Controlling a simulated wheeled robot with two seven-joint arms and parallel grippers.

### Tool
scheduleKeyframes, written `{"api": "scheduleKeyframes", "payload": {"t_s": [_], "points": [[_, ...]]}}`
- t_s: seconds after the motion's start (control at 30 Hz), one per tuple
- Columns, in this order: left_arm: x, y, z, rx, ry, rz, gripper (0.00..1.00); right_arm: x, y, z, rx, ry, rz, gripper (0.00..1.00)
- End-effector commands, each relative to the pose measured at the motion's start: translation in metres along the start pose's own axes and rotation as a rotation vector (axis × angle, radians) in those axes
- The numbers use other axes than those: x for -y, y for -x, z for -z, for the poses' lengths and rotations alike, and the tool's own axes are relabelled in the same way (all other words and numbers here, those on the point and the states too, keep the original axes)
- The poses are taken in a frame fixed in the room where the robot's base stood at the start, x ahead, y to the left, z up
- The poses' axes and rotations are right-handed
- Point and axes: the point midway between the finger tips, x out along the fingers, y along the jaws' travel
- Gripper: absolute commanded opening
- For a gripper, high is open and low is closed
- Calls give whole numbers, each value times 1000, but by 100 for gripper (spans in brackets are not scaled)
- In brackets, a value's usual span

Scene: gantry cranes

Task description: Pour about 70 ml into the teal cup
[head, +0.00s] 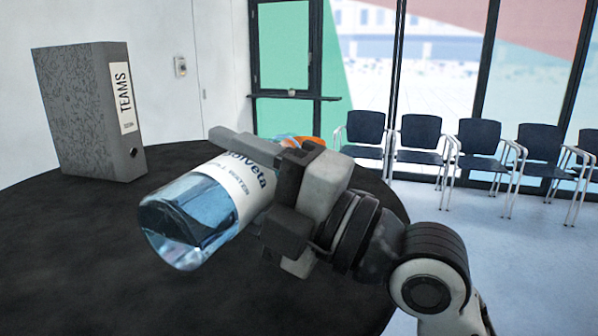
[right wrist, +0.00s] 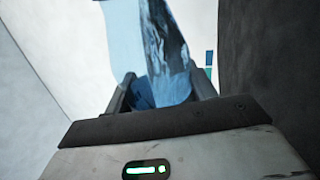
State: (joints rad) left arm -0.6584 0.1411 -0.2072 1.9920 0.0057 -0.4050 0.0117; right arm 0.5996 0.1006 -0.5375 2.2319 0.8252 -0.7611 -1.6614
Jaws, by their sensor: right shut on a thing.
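A clear bottle (head: 185,222) with a white and blue "Solveta" water label is held above the dark table. It is tilted far over, with its rounded base toward the lower left and its other end hidden behind my right gripper (head: 258,188). The gripper is shut around the labelled part. Bluish water shows inside the bottle. In the right wrist view the bottle (right wrist: 165,45) lies between the two fingers (right wrist: 162,92). I cannot make out the teal cup in either view. My left gripper is not in view.
A round black table (head: 65,240) fills the lower left. A grey "TEAMS" binder (head: 80,115) stands upright at its back left. A small orange and blue thing (head: 298,140) shows partly behind my gripper; I cannot tell what it is. Several chairs (head: 420,135) line the windows.

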Motion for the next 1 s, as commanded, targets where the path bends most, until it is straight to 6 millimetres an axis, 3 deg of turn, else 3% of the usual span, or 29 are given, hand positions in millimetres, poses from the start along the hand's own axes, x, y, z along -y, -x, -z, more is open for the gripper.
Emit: {"api": "scheduleKeyframes", "payload": {"t_s": [0.87,1.0], "points": [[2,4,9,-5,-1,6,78,-6,-2,-2,22,-81,-2,27],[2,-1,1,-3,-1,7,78,0,0,-1,18,-68,-2,27]]}}
